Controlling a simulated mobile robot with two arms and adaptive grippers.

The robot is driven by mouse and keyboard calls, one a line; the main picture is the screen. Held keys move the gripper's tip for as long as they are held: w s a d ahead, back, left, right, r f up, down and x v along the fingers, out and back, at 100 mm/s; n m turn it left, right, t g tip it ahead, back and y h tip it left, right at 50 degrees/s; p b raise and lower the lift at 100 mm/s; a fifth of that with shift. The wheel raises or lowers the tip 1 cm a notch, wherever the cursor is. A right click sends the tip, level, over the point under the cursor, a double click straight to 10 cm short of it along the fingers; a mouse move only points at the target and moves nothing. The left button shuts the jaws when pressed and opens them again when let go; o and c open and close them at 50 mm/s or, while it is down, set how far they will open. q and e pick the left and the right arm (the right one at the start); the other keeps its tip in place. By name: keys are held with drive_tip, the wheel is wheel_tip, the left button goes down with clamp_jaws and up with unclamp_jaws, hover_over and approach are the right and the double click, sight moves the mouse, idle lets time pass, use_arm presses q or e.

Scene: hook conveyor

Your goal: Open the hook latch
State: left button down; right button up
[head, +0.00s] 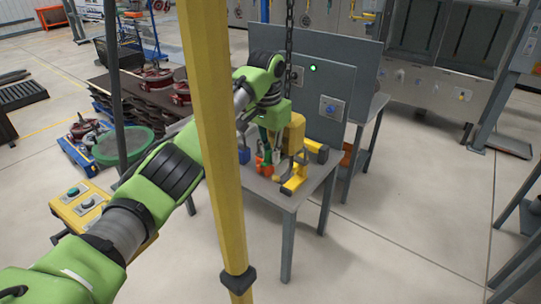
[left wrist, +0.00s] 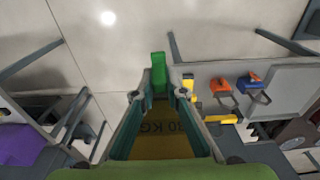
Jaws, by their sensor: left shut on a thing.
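My left gripper (left wrist: 160,94) is shut on a narrow green piece, seemingly the hook latch (left wrist: 158,70), which stands up between its fingertips in the left wrist view. A yellow block marked with a KG figure (left wrist: 165,138) lies behind the fingers and fills the space between them. In the head view the yellow block (head: 294,132) is at the end of my green left arm, above the table, below a dark hanging chain (head: 290,25). The hook itself is mostly hidden, so how far the latch stands open cannot be told. My right gripper is not in view.
A grey table (head: 285,198) under the gripper holds orange (left wrist: 220,86), blue (left wrist: 253,83) and yellow (head: 295,178) handled pieces. A grey panel with a green light (head: 313,68) stands behind. A yellow post (head: 218,160) crosses the head view in front of my arm.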

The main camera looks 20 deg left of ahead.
use_arm(q)
drive_tip(key=shift+f+g, duration=0.1)
drive_tip(key=shift+g, duration=0.3)
idle(0.3)
drive_tip(key=c, duration=2)
unclamp_jaws()
drive_tip(key=shift+c, duration=0.2)
drive_tip(key=shift+w, duration=0.15)
wheel_tip(320, 180, up, 12)
